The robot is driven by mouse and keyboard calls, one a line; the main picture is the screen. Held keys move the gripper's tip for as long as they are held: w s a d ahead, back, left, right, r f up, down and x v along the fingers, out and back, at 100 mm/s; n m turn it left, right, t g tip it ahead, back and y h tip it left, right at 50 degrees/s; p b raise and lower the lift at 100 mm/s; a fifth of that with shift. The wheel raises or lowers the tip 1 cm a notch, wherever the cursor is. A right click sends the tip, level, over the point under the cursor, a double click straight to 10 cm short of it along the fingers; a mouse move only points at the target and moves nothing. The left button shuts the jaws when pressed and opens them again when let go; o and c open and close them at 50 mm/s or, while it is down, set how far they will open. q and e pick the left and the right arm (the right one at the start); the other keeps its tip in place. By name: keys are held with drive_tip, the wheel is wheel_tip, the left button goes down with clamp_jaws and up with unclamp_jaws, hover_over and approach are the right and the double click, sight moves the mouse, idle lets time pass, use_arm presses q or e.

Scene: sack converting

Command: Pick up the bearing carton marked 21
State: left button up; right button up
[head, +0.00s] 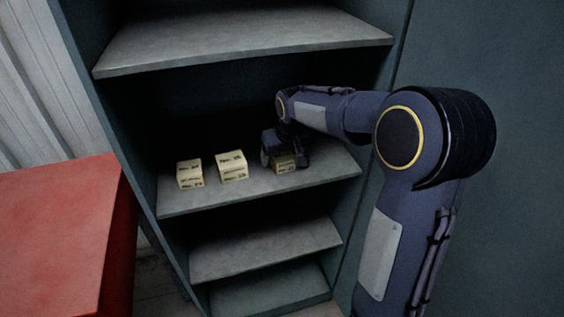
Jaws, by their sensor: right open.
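Three small tan cartons with dark print stand on a middle shelf (225,199) of a dark cabinet. One is the left carton (190,175), one the middle carton (232,166), and one the right carton (284,163). The print is too small to read, so I cannot tell which is marked 21. My right gripper (285,156) is open at the right carton, with its fingers hiding part of that carton's top and sides. I cannot tell whether they touch it. My left gripper is not in view.
An upper shelf (240,42) hangs above the cartons, and lower shelves (265,250) lie below. The cabinet's right wall is close to my right arm. A red block-shaped surface (60,230) stands at the lower left. The shelf front is clear.

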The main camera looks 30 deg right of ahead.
drive_tip(key=shift+w+d+f, duration=0.1)
drive_tip(key=shift+f, duration=0.2)
drive_tip(key=c, duration=1.2)
drive_tip(key=shift+o, duration=0.2)
drive_tip(key=shift+r, duration=0.1)
